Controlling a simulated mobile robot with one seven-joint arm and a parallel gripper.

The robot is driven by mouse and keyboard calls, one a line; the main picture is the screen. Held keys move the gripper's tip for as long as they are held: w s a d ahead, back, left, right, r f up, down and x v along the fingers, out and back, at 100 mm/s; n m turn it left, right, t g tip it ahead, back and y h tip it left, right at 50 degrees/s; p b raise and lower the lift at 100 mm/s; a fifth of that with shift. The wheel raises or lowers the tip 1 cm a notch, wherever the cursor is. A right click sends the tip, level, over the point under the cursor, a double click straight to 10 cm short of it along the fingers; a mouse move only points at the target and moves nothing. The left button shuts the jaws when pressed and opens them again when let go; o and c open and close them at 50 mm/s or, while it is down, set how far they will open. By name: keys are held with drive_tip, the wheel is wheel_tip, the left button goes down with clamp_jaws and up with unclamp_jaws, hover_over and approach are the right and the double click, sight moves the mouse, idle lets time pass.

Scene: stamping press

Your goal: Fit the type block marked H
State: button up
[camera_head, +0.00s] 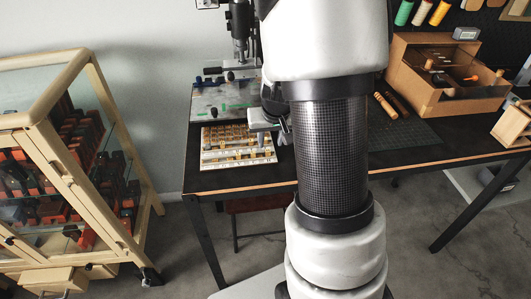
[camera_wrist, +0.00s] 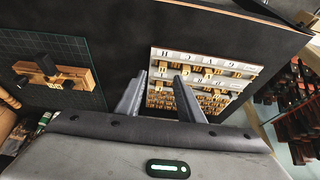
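A white type tray (camera_head: 207,158) lies near the front edge of the black table. It holds rows of small brass-coloured blocks (camera_wrist: 193,101), and it also shows in the wrist view (camera_wrist: 153,70). Black letters mark its strips, and one at the end of the first row looks like an H (camera_wrist: 164,54). Which block is the H block I cannot tell. My gripper (camera_wrist: 161,76) is open, with nothing seen between its fingers, and points at the lettered end of the tray. In the head view my gripper is partly hidden by my arm. The stamping press (camera_head: 240,30) stands behind the tray.
A wooden holder with a black handle (camera_wrist: 78,75) lies on the green cutting mat (camera_wrist: 88,48). A wooden organiser box (camera_head: 425,93) stands at the table's back right. A glass-sided cabinet (camera_head: 70,150) stands left of the table. Bare table lies between mat and tray.

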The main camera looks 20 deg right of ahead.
sight(268, 152)
drive_tip(key=x, duration=0.3)
drive_tip(key=b+x, duration=0.1)
drive_tip(key=x, duration=0.1)
drive_tip(key=shift+s+a+f, duration=0.15)
drive_tip(key=shift+a+f, duration=0.1)
drive_tip(key=shift+f, duration=0.05)
drive_tip(key=shift+s+f, duration=0.1)
